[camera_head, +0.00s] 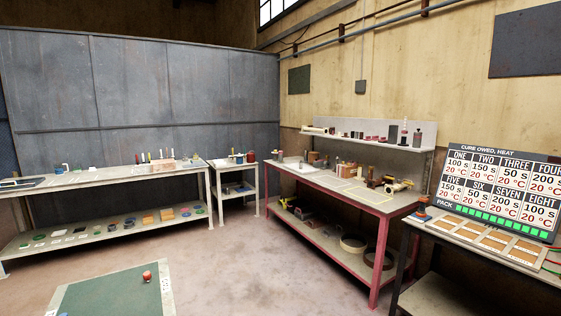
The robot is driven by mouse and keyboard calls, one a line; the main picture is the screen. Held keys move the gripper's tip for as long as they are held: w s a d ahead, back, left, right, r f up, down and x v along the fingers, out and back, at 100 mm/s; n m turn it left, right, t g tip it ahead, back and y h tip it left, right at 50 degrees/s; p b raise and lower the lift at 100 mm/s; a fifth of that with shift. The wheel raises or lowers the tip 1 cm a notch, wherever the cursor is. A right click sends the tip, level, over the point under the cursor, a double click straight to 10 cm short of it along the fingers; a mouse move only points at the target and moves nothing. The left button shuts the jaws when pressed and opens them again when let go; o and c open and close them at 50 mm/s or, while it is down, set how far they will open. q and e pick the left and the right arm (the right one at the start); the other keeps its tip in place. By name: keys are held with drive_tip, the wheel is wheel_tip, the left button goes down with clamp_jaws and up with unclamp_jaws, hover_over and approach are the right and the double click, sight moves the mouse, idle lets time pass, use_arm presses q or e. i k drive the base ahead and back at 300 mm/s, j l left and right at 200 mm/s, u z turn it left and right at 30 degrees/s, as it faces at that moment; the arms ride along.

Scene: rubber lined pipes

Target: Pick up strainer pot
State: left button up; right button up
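I cannot single out the strainer pot at this distance; the small items on the benches are too tiny to tell apart. A small red, rounded object (147,276) sits on a green mat or panel (95,297) at the bottom left. Several small pots and bottles stand on the wall shelf (372,143) and on the red-framed bench (345,190). Neither of my grippers shows in the head view.
A long bench (100,180) with a loaded lower shelf (100,237) runs along the left. A small table (235,163) stands in the corner. A display board (503,193) stands over a dark-legged table (480,245) at right. The middle floor (240,270) is clear.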

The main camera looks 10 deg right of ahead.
sight(280, 156)
drive_tip(key=l+z, duration=0.25)
drive_tip(key=i+l, duration=0.1)
drive_tip(key=l, duration=0.2)
drive_tip(key=i+l, duration=0.15)
drive_tip(key=l, duration=0.15)
drive_tip(key=i+l, duration=0.1)
drive_tip(key=l, duration=0.2)
drive_tip(key=i+l, duration=0.7)
drive_tip(key=i+u, duration=0.25)
drive_tip(key=i, duration=0.2)
drive_tip(key=i+l+u, duration=0.15)
drive_tip(key=i+u, duration=0.15)
drive_tip(key=i, duration=0.15)
drive_tip(key=i+u, duration=0.3)
drive_tip(key=i, duration=1.3)
drive_tip(key=i+z, duration=0.3)
drive_tip(key=i, duration=0.5)
